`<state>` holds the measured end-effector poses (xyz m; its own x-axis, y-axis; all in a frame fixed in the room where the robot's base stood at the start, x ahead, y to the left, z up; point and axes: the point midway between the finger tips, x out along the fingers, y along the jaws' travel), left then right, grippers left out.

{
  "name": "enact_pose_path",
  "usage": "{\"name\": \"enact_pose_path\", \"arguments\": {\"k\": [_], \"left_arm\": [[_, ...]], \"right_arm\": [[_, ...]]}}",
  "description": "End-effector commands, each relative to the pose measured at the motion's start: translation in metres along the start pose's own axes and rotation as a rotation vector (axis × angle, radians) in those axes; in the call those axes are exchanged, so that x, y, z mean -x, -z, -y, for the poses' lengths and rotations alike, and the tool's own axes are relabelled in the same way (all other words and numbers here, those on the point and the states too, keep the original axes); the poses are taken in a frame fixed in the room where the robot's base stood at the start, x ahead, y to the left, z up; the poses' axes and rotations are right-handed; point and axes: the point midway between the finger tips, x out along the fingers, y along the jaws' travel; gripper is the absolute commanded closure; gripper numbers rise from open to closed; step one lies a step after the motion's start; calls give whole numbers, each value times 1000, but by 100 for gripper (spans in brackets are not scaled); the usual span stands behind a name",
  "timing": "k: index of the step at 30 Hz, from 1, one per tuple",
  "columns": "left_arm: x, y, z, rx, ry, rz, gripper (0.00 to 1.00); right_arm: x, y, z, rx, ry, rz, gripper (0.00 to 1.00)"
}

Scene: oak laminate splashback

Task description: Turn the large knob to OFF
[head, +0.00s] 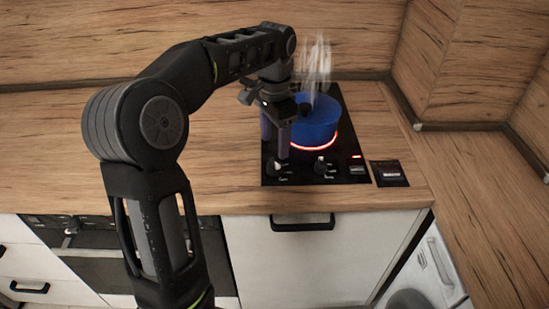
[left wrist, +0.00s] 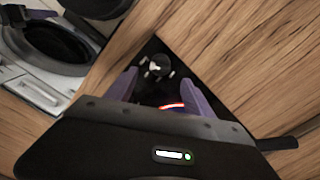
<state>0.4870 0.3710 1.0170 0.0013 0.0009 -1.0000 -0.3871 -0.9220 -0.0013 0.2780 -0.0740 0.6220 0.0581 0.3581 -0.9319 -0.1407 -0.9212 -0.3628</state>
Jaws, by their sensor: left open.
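Two dark knobs sit on the front strip of the black cooktop (head: 334,128): a left knob (head: 279,167) and a right knob (head: 320,166). Their labels are too small to read, and I cannot tell which is larger. My left gripper (head: 275,147) is open and points down over the cooktop's front left, just above and behind the left knob. In the left wrist view, a knob (left wrist: 159,66) with white marks shows beyond the open purple fingers (left wrist: 160,84), roughly in line with the gap. Contact is not visible. My right gripper is not in view.
A steaming blue pot (head: 316,122) stands on the cooktop over a glowing red ring, close to the right of my left gripper. A small dark panel (head: 388,174) lies right of the cooktop. The wooden counter (head: 225,150) to the left is clear.

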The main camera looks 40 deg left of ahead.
Motion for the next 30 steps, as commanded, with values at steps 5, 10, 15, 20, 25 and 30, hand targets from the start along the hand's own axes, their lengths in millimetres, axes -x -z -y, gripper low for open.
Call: {"name": "enact_pose_path", "arguments": {"k": [5,10,15,20,25,30], "left_arm": [[-4,0,0,0,0,1,39],[-20,0,0,0,-1,3,39],[-47,-1,0,1,-2,3,39],[-68,0,0,0,-2,3,39],[-78,0,0,0,0,0,39],[-78,0,0,0,0,0,39]], "right_arm": [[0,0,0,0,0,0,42],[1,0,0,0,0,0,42],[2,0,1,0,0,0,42],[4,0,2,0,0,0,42],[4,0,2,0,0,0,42],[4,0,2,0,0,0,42]]}}
